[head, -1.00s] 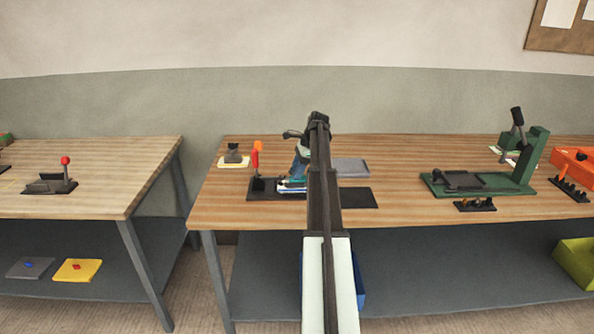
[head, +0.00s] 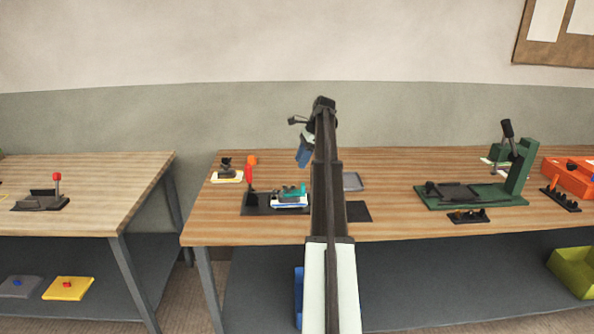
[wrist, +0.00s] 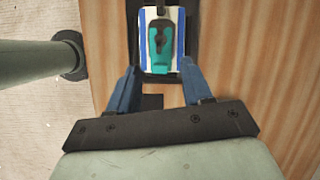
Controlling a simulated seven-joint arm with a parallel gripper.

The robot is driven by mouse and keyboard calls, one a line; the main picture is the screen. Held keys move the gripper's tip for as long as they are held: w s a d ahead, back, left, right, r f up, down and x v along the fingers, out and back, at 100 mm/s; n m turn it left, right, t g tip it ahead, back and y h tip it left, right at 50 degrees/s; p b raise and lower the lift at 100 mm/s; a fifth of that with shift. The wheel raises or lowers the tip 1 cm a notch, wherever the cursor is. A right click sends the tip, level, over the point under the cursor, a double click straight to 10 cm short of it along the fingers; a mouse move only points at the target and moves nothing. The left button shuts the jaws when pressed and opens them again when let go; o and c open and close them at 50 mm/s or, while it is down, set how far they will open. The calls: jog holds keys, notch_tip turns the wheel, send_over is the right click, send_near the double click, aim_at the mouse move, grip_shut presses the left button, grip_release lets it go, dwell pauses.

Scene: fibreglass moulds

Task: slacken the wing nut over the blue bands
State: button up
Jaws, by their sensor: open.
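A white mould with blue bands (head: 290,204) sits on a dark plate (head: 256,208) on the middle bench. In the wrist view the blue bands (wrist: 180,38) run along both sides of a teal piece (wrist: 160,64). A dark shape (wrist: 160,38) shows on the teal piece; I cannot tell for sure whether the dark shape or the teal piece is the wing nut. My gripper (head: 303,155) is raised above the plate, apart from the mould. In the wrist view its blue fingers (wrist: 159,72) are spread and empty, below the mould in the picture.
A grey tray (head: 352,181) lies right of my arm. A green press (head: 480,192) stands further right.

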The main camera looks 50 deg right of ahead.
aim_at(288, 187)
jog(key=shift+v, duration=1.25)
jog(key=s+a+n+t+h, duration=0.1)
jog(key=s+a+n+h, duration=0.2)
jog(key=n, duration=1)
jog(key=w+f+n, duration=0.2)
jog(key=f+n, duration=0.2)
jog(key=n, duration=0.1)
jog(key=w+a+f+n, duration=0.1)
jog(key=w+f+n, duration=0.1)
jog(key=f+n, duration=0.2)
jog(key=w+f+n, duration=0.2)
jog(key=f+n, duration=0.2)
jog(key=n, duration=0.2)
jog(key=shift+a+f+n+t+y, duration=0.3)
jog(key=shift+a+f+n, duration=0.1)
